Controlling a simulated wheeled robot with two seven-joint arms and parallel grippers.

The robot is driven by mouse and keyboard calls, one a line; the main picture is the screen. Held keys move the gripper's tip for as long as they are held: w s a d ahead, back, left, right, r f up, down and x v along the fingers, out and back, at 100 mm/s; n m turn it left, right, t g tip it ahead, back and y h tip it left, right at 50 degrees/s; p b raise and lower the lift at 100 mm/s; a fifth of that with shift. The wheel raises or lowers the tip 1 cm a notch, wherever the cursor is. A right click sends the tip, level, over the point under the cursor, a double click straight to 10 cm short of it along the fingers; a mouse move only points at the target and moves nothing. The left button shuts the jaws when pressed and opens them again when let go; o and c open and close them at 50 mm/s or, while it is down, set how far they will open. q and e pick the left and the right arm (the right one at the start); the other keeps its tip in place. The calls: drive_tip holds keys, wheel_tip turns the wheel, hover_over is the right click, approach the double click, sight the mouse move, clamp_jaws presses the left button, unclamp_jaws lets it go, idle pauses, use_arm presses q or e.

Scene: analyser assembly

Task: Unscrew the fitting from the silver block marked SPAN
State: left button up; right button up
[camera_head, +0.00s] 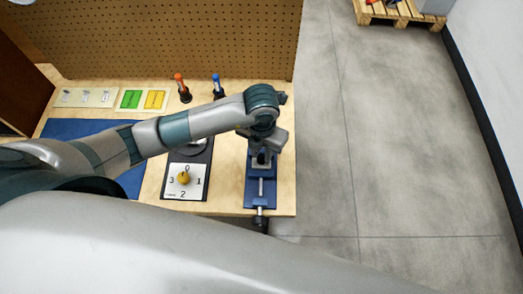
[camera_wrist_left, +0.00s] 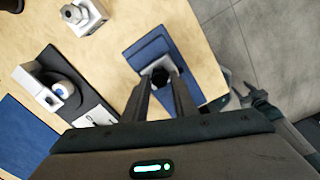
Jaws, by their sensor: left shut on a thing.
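My left gripper (camera_head: 262,153) reaches down over the blue vise (camera_head: 255,197) near the table's right edge. In the left wrist view its two fingers (camera_wrist_left: 161,78) are shut on a small dark fitting (camera_wrist_left: 161,75). The fitting stands on a pale silver block (camera_wrist_left: 148,70) in the vise. The block also shows under the gripper in the head view (camera_head: 260,165). Fingers and arm hide much of the fitting and block, and I cannot read any mark on them.
A dial panel (camera_head: 170,190) with a yellow knob stands left of the vise. Another silver block (camera_wrist_left: 86,22) is beyond it. Orange (camera_head: 181,86) and blue (camera_head: 216,85) handled tools stand at the back by the pegboard (camera_head: 190,40). Open floor lies to the right.

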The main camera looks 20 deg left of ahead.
use_arm(q)
drive_tip(key=n+p, duration=0.1)
drive_tip(key=n, duration=0.1)
drive_tip(key=shift+r+n, duration=0.15)
drive_tip(key=shift+n, duration=0.15)
drive_tip(key=shift+n+p, duration=0.4)
drive_tip(key=shift+n, duration=0.3)
drive_tip(key=n+p, duration=0.1)
drive_tip(key=n, duration=0.1)
drive_tip(key=shift+n+p, duration=0.3)
drive_tip(key=shift+n, duration=0.7)
drive_tip(key=o, duration=1.7)
